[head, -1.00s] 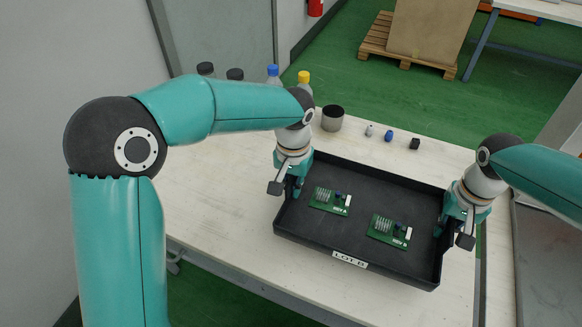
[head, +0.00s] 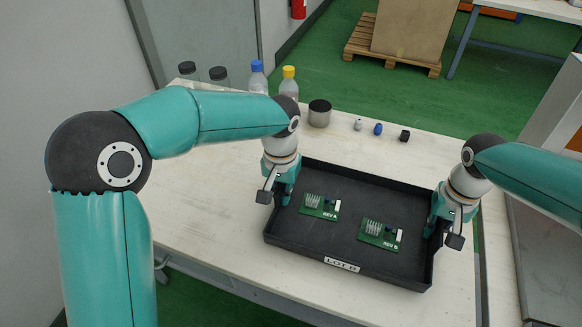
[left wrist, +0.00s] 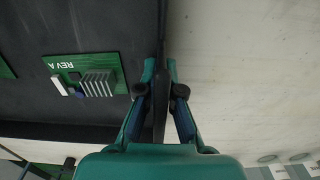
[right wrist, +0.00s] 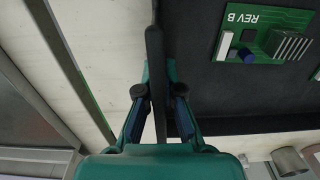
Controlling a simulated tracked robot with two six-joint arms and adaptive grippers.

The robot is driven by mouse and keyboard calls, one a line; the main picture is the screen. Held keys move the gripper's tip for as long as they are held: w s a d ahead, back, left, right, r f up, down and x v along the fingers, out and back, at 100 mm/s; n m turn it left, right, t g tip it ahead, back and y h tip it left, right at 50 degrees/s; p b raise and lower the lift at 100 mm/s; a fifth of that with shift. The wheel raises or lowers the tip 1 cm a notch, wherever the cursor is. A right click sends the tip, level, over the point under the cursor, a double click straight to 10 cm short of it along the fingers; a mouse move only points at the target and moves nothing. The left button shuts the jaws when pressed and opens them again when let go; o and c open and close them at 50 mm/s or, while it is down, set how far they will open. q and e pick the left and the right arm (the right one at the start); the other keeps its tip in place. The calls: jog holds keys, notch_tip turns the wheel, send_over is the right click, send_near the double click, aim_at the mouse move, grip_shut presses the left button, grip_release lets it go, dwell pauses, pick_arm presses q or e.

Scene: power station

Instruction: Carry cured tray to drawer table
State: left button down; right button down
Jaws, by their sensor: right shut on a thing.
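The black tray (head: 300,238), marked "LOT" on its front wall, is a shallow open box. It holds two green circuit boards, REV A (head: 320,207) on the left and REV B (head: 380,235) on the right. My left gripper (head: 280,190) has its fingers astride the left wall, which shows between them in the left wrist view (left wrist: 160,85). My right gripper (head: 437,225) is shut on the right wall, seen in the right wrist view (right wrist: 158,85). The tray is over the pale table; I cannot tell whether its underside touches.
Bottles (head: 257,80) and a grey cup (head: 319,114) stand behind the tray at the left. Small items (head: 378,129) lie behind it on the table (head: 200,190). A grey metal surface (head: 545,250) is at the right. A pallet (head: 390,55) stands on the green floor.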

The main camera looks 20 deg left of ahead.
pick_arm(q)
jog(key=shift+d+f+b, duration=0.15)
jog(key=shift+f+b, duration=0.15)
jog(key=shift+f, duration=0.2)
pick_arm(e)
jog(key=shift+a+f, duration=0.15)
jog(key=shift+f, duration=0.35)
pick_arm(q)
jog(key=c, duration=1.6)
grip_release()
jog(key=shift+r, duration=0.25)
pick_arm(e)
jog(key=c, duration=1.6)
grip_release()
jog(key=shift+r, duration=0.2)
pick_arm(q)
jog(key=shift+o, duration=1.4)
pick_arm(e)
jog(key=shift+o, duration=1.4)
